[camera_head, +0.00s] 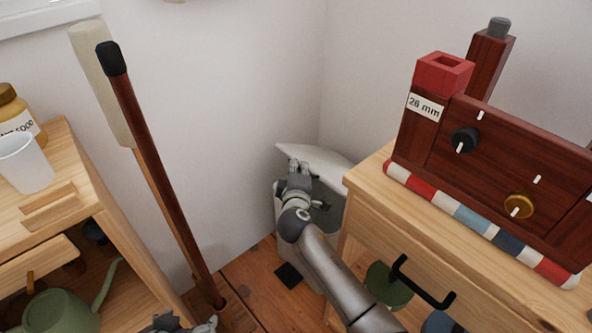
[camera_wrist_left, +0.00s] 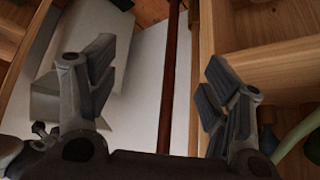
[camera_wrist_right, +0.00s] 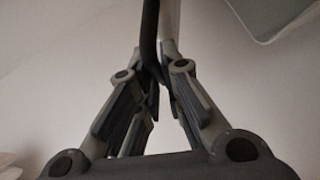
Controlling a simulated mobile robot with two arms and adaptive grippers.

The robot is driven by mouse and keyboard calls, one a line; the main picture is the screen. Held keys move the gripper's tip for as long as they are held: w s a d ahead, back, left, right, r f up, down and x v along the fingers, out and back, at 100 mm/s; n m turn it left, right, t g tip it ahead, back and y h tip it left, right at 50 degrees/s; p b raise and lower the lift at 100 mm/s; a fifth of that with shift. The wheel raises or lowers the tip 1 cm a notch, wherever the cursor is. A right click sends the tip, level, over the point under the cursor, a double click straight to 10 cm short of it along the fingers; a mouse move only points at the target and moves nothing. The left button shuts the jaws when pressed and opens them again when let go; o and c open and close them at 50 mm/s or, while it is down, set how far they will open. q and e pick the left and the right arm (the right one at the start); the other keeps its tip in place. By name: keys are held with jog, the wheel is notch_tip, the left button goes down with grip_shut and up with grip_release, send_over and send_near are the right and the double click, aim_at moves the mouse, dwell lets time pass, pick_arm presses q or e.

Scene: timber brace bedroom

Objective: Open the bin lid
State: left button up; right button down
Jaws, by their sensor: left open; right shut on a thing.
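The pale grey bin (camera_head: 279,207) stands on the floor in the corner, partly hidden by my right arm. Its whitish lid (camera_head: 330,160) is raised at a tilt above the bin, with a grey inside showing below it. My right gripper (camera_head: 299,168) is at the lid. In the right wrist view the gripper (camera_wrist_right: 162,85) is shut on a thin edge, dark and light, which appears to be the lid's. My left gripper (camera_wrist_left: 155,80) is open and empty in the left wrist view. Only its tip (camera_head: 180,323) shows at the bottom of the head view.
A wooden shelf (camera_head: 75,190) with a jar, a cup and a green watering can (camera_head: 62,312) stands left. A long brown pole (camera_head: 158,165) leans nearby. A wooden cabinet (camera_head: 375,195) bearing a dark red box (camera_head: 500,155) is close right of the bin.

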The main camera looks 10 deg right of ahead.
jog(key=shift+w+d+r+p, duration=0.3)
jog(key=shift+r+p, duration=0.15)
jog(key=shift+r, duration=0.15)
pick_arm(q)
jog(key=s+a+f+g, duration=0.1)
jog(key=s+a+g, duration=0.1)
jog(key=s, duration=0.4)
jog(key=shift+s+g+y+p, duration=0.2)
jog(key=shift+g+y+p, duration=0.2)
jog(key=shift+g, duration=0.3)
pick_arm(e)
jog(key=shift+w+d+r, duration=0.15)
jog(key=shift+d+r, duration=0.1)
jog(key=shift+r, duration=0.25)
jog(key=c, duration=1.6)
grip_release()
jog(key=shift+o, duration=0.2)
jog(key=v, duration=1.2)
